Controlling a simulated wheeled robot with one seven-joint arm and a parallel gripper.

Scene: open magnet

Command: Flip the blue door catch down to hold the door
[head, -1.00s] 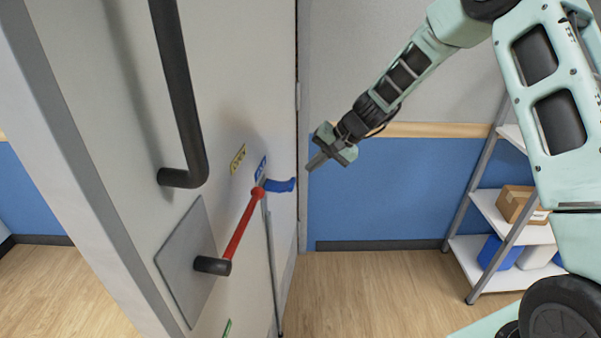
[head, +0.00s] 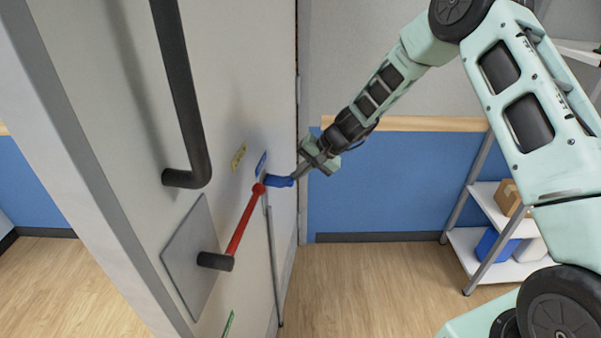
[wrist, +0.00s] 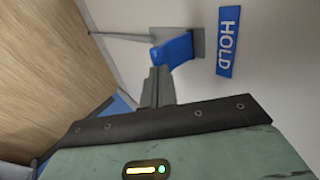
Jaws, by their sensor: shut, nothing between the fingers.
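The blue door catch (head: 279,181) sticks out sideways from the white door, beside a blue label. In the wrist view the catch (wrist: 173,50) is near the top middle, and the label (wrist: 228,42) reads HOLD. My gripper (head: 295,177) is shut and empty, with its fingertips at the free end of the catch. In the wrist view the fingertips (wrist: 159,73) look to be touching or almost touching the catch's end; I cannot tell which. A thin grey rod (head: 274,265) hangs down the door below the catch.
A large black door handle (head: 182,95) stands out at upper left. A shelf unit (head: 485,250) is at the right. Open floor lies between.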

